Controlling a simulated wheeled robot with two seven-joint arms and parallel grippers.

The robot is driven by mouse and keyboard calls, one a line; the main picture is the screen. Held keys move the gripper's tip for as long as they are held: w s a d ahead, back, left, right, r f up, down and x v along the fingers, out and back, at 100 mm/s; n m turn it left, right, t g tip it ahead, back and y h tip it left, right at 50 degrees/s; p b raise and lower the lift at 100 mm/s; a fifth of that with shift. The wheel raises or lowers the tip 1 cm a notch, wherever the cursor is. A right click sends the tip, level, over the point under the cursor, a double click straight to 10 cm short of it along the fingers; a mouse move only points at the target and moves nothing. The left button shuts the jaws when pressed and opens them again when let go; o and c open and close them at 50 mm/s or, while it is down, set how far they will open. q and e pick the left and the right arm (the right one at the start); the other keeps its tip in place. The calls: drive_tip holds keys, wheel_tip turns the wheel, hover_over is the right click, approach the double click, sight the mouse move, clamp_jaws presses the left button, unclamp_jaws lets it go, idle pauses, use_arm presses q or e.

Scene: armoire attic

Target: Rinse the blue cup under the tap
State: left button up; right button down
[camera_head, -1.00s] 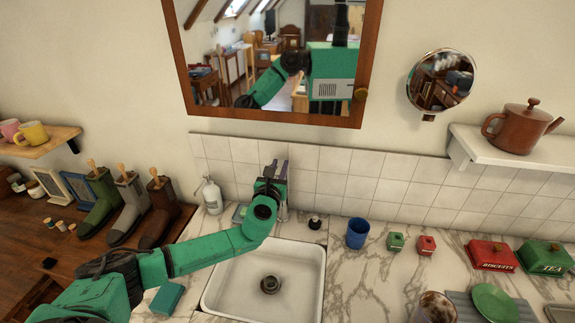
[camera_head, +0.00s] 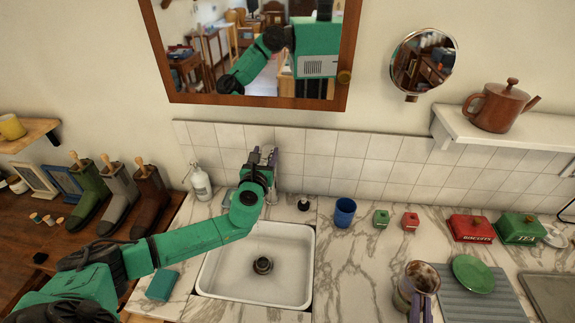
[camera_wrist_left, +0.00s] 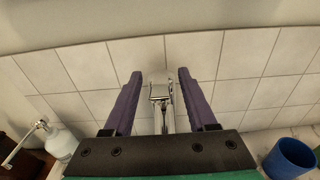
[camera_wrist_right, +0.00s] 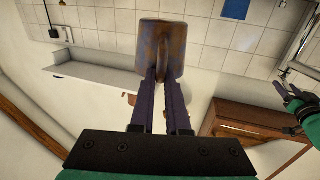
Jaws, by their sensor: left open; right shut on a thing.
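The blue cup (camera_head: 344,212) stands upright on the marble counter, right of the white sink (camera_head: 221,290); it also shows at the lower right of the left wrist view (camera_wrist_left: 290,158). My left gripper (camera_head: 263,157) is open at the tap behind the sink. In the left wrist view the metal tap (camera_wrist_left: 161,92) stands between its two purple fingers, with visible gaps. My right gripper (camera_head: 420,308) is shut on a brown, speckled mug (camera_head: 424,274) at the lower right. The right wrist view shows its fingers at the mug's handle (camera_wrist_right: 167,55).
A soap bottle (camera_head: 200,183) and a dark stopper (camera_head: 303,203) stand behind the sink. A teal sponge (camera_head: 162,285) lies at its left front. Right of the blue cup are small green and red boxes, tins and a green plate (camera_head: 473,273) on a grey mat. The sink basin is empty.

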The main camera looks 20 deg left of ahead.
use_arm(q)
drive_tip(key=b+v, duration=0.2)
drive_tip(key=v, duration=0.8)
use_arm(e)
wheel_tip(320, 180, down, 2)
use_arm(q)
drive_tip(key=shift+f, duration=0.1)
